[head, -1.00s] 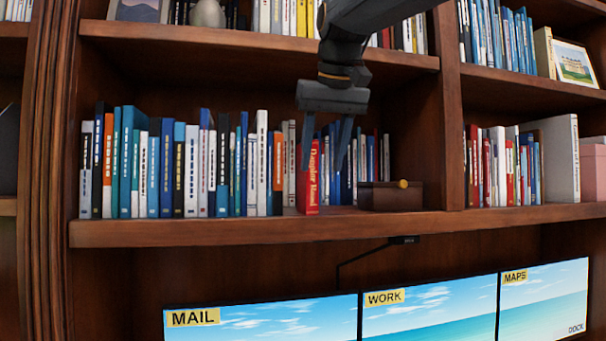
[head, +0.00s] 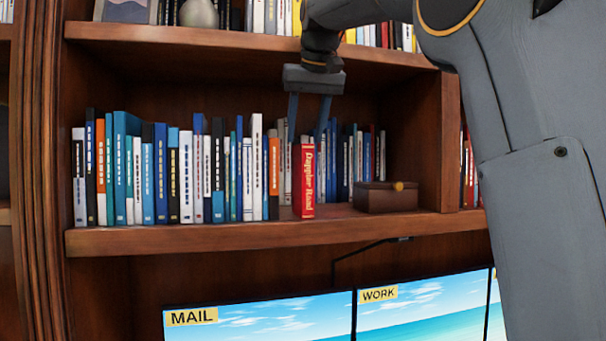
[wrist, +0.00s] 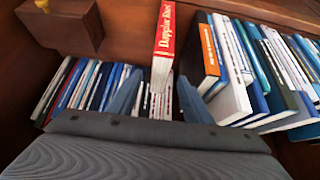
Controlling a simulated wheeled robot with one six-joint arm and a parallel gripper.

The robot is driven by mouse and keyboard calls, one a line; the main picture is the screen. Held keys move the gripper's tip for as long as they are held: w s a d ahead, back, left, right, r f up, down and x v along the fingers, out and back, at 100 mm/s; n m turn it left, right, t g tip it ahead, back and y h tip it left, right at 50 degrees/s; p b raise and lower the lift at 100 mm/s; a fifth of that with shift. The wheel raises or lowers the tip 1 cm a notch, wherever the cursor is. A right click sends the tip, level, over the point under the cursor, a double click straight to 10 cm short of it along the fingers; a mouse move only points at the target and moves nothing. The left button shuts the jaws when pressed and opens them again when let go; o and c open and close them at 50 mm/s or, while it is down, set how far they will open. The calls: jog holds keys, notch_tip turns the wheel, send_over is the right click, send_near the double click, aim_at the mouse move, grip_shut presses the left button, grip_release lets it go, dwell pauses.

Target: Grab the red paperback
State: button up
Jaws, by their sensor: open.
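The red paperback (head: 307,185), with "Doppler Road" in pale letters on its spine, stands upright on the middle shelf, jutting forward of the books around it. My gripper (head: 306,138) points down from above, open, with its two fingers at the top of the red paperback. In the wrist view the red paperback (wrist: 163,45) shows between the open fingers (wrist: 158,98), one on each side of it, with small gaps visible. I cannot tell how far down the fingers reach over it. White-spined books stand behind it.
A row of blue, white and orange books (head: 175,170) stands left of the paperback. A small brown box (head: 386,197) with a yellow knob sits to its right. The upper shelf board (head: 200,38) is close to my arm. Screens (head: 260,318) stand below the shelf.

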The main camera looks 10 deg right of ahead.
jog(key=shift+p+x, duration=0.8)
jog(key=shift+x, duration=1.85)
jog(key=shift+w+r, duration=0.15)
grip_shut()
